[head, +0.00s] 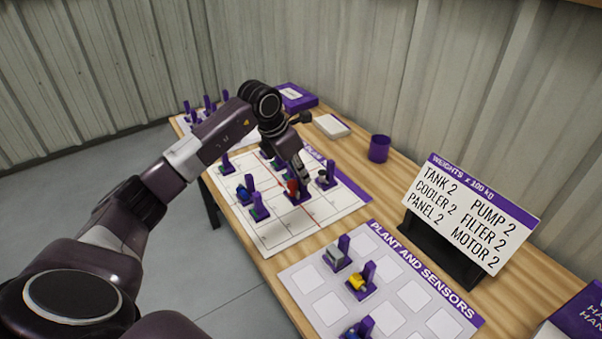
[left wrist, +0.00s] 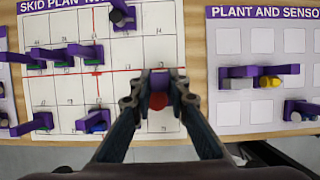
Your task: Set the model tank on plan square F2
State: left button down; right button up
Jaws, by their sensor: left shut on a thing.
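My left gripper (head: 299,180) is shut on a red model with a purple handle, which I take to be the model tank (head: 292,187). In the left wrist view the gripper (left wrist: 159,88) closes on the purple handle, and the red body (left wrist: 157,101) shows below it. The model is over the skid plan (head: 258,230), near its red line. I cannot tell whether its base touches the sheet. The square labels are too small to read surely, and the gripper hides the squares beneath it. My right gripper is in neither view.
Several purple-handled models stand on the plan, including a blue one (head: 243,194) and a grey one (head: 326,176) close by. The plant and sensors sheet (head: 300,282) lies nearer. A weights sign (head: 470,215) and a purple cup (head: 379,148) stand to the right.

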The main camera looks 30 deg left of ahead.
aim_at(301, 193)
pick_arm(q)
jog(key=shift+f+b, duration=1.05)
jog(key=shift+f, duration=0.4)
jog(key=shift+f+b, duration=0.95)
jog(key=shift+f, duration=0.3)
jog(key=shift+f+b, duration=0.7)
jog(key=shift+f, duration=0.3)
jog(key=shift+f+b, duration=0.55)
jog(key=shift+f, duration=0.25)
jog(key=shift+f+b, duration=0.55)
jog(key=shift+f, duration=0.15)
jog(key=c, duration=1.8)
grip_release()
jog(key=shift+o, duration=0.2)
